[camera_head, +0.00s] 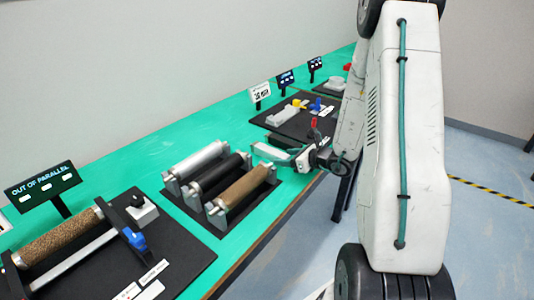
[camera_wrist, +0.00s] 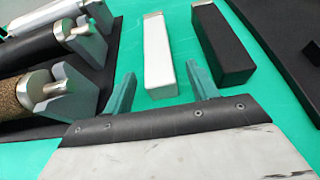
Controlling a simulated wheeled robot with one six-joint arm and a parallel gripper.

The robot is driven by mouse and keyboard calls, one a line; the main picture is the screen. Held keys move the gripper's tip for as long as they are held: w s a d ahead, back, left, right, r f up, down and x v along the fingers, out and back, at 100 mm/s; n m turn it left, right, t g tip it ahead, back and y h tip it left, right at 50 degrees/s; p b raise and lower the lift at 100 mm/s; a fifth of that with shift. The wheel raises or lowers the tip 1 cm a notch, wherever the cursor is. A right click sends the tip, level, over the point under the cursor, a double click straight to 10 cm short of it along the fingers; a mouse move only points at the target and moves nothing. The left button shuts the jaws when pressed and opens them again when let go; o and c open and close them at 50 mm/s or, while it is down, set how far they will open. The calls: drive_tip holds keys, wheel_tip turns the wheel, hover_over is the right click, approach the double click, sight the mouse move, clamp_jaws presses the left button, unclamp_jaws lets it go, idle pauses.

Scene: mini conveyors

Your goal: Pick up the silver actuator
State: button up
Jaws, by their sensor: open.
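A pale silver-white block (camera_wrist: 158,50) with a metallic end, which looks like the silver actuator, lies on the green table in the wrist view. A black block (camera_wrist: 223,45) of similar shape lies just to its right. My gripper (camera_wrist: 160,76) is open, with its two teal fingers in front of the silver-white block. In the picture the near end of the block shows between the fingers; I cannot tell how high they are above it. In the head view my gripper (camera_head: 275,154) is low over the table, right of the rollers, and partly hides the blocks.
Silver, black and brown rollers (camera_head: 237,190) on a black base stand left of my gripper. Another black board (camera_head: 305,122) with small parts lies behind it. A conveyor with a brown roller (camera_head: 62,236) and an "OUT OF PARALLEL" sign (camera_head: 42,185) is at the front left.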

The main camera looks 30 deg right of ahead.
sight(277, 156)
drive_tip(key=x, duration=0.4)
drive_tip(key=shift+w+a, duration=0.1)
drive_tip(key=shift+w, duration=0.3)
clamp_jaws()
drive_tip(key=shift+r, duration=0.15)
